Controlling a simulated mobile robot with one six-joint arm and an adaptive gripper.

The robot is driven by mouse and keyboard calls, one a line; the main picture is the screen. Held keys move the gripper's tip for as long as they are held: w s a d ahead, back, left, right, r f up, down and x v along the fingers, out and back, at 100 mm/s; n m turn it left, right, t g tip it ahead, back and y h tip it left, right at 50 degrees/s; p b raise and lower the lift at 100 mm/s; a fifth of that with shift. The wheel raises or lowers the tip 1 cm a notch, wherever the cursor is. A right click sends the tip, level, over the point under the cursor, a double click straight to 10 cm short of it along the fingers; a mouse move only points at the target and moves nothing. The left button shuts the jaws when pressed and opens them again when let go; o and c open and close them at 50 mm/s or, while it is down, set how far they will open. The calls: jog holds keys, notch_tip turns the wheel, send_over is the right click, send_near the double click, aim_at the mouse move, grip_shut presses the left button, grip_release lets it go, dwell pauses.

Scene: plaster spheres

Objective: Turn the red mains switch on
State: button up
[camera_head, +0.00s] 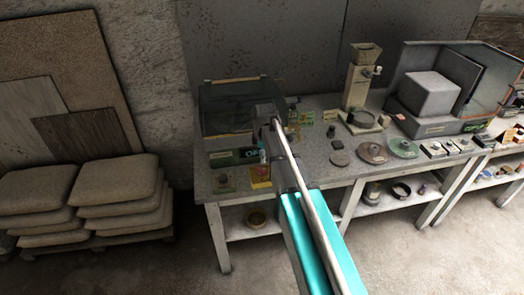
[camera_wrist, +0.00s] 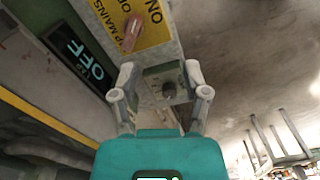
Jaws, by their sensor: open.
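The red switch (camera_wrist: 131,32) is a worn red lever on a yellow plate (camera_wrist: 154,35) lettered with ON and part of MAINS, at the top of the wrist view. A dark display (camera_wrist: 83,58) beside it reads OFF. In the head view the yellow plate (camera_head: 260,182) is at the front of the bench, but the lever is too small to make out. My gripper (camera_wrist: 160,70) is open and empty, its fingers apart below the lever in the wrist view and not touching it. In the head view my arm partly hides the gripper beside the display (camera_head: 248,154).
A dark, glass-like box (camera_head: 230,105) stands behind on the bench (camera_head: 310,180). Discs and a hopper device (camera_head: 362,75) stand to the right. Stacked sacks (camera_head: 115,190) are at the left.

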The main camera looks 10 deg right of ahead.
jog(key=s+f+m+b, duration=0.5)
jog(key=s+m, duration=0.2)
jog(key=s, duration=0.3)
jog(key=s+f+m+b, duration=0.4)
jog(key=s+m, duration=0.3)
jog(key=s, duration=0.4)
jog(key=shift+s+d+f+m+b, duration=0.15)
jog(key=shift+d+f+m+b, duration=0.2)
jog(key=shift+f, duration=0.2)
notch_tip(320, 180, up, 13)
jog(key=n+p, duration=0.9)
jog(key=p, duration=0.4)
send_over(261, 167)
jog(key=shift+f, duration=0.1)
jog(key=shift+f, duration=0.1)
notch_tip(261, 167, down, 14)
jog(key=b, duration=1.4)
jog(key=shift+r, duration=0.2)
